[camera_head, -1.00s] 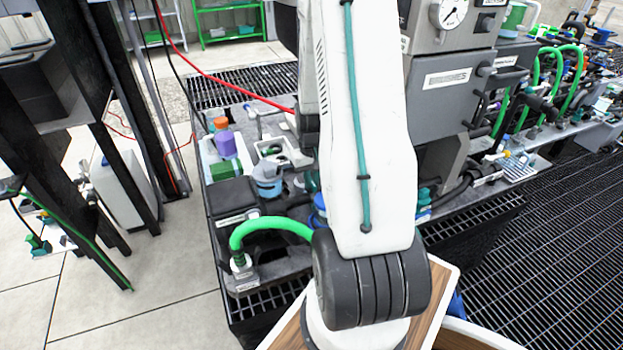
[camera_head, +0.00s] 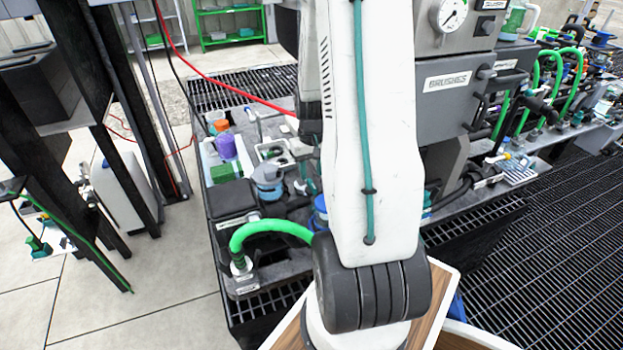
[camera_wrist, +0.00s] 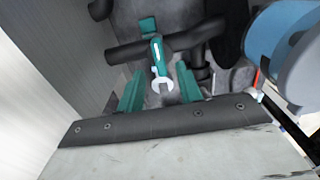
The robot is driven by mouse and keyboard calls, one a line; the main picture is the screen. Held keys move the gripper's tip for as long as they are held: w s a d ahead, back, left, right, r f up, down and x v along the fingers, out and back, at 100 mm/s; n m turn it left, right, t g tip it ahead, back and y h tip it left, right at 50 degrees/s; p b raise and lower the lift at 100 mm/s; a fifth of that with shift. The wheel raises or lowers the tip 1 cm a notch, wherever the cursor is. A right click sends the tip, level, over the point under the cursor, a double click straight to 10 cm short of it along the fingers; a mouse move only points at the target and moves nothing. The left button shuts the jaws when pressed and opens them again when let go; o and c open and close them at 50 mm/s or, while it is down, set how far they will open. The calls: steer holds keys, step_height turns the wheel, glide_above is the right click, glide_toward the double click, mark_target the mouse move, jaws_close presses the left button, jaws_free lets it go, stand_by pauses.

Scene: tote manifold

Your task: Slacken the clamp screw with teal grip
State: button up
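In the wrist view my gripper (camera_wrist: 160,72) shows two teal fingers set apart, with a gap between them. In line with that gap, farther from the camera, is a teal-gripped piece (camera_wrist: 157,50) with a pale, open-jawed end like a spanner. It lies across a dark bar, with a teal block at its far end. I cannot tell for sure whether this is the clamp screw. Neither finger visibly touches it. In the head view my own arm hides the gripper and whatever is in front of it.
A blue cylinder (camera_wrist: 270,35) is close on the right in the wrist view, and a pale wall (camera_wrist: 40,95) is at the left. In the head view a green hose (camera_head: 270,226) arches over the bench, and a grey cabinet labelled BRUSHES (camera_head: 450,100) stands right of my arm.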

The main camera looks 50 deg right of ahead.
mark_target(311, 184)
steer(key=shift+r, duration=1.7)
